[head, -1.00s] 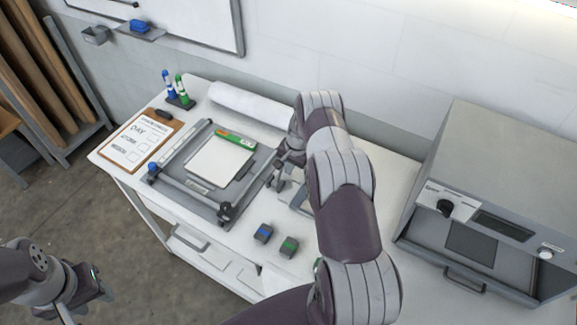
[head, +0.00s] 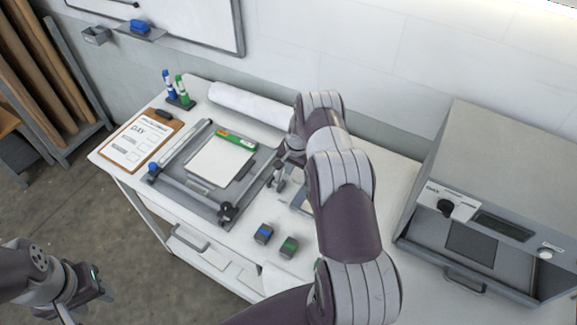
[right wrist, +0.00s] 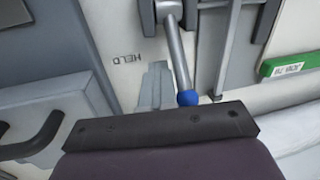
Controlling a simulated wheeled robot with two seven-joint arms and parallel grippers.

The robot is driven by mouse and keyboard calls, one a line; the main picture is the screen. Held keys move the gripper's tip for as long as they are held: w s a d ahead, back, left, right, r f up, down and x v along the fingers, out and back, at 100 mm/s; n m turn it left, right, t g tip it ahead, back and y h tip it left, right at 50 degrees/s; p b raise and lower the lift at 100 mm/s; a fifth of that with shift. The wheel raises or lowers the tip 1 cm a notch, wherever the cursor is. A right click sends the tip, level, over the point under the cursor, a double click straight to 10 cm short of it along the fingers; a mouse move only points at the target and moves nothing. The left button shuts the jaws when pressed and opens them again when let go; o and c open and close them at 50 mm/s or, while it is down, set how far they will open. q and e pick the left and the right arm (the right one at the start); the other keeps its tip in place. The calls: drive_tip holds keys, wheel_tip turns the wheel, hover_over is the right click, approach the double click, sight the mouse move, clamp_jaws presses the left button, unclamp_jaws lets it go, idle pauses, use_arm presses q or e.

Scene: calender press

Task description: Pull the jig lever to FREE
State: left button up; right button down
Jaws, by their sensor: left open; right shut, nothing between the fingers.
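The jig (head: 222,210) is a grey frame on the white cart, with a pale sheet in it. In the right wrist view, the lever (right wrist: 178,55) is a grey rod ending in a blue knob (right wrist: 188,98). The upside-down word HELD (right wrist: 127,58) is printed left of the rod; I see no FREE mark. My right gripper (head: 277,181) is shut and empty at the jig's right side. Its grey fingers (right wrist: 154,86) are just left of the knob; I cannot tell whether they touch it. My left gripper (head: 98,286) is open, low at the left, away from the cart.
A green-labelled strip (head: 235,139) lies on the jig. A clipboard (head: 140,145), markers (head: 180,90) and a white roll (head: 250,104) surround it. A grey press (head: 510,160) stands at the right.

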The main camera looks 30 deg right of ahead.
drive_tip(key=shift+w+a+r+t, duration=0.1)
drive_tip(key=shift+w+r+t, duration=0.25)
drive_tip(key=shift+w, duration=0.25)
drive_tip(key=c, duration=1.5)
unclamp_jaws()
drive_tip(key=shift+o, duration=0.2)
drive_tip(key=shift+s, duration=0.2)
drive_tip(key=shift+p+v, duration=0.8)
drive_tip(key=shift+p, duration=0.1)
drive_tip(key=shift+o, duration=0.2)
drive_tip(key=r+p, duration=0.1)
drive_tip(key=r, duration=0.1)
drive_tip(key=a+r+p, duration=0.1)
drive_tip(key=p, duration=0.1)
drive_tip(key=shift+s+r, duration=0.25)
drive_tip(key=shift+r, duration=0.1)
drive_tip(key=shift+o, duration=1.4)
drive_tip(key=shift+a+r+p, duration=0.15)
drive_tip(key=shift+r+p, duration=0.1)
drive_tip(key=shift+p, duration=0.1)
drive_tip(key=s+a+r, duration=0.1)
drive_tip(key=s+r, duration=0.2)
drive_tip(key=r, duration=0.4)
drive_tip(key=shift+a+p, duration=0.2)
drive_tip(key=shift+p, duration=0.25)
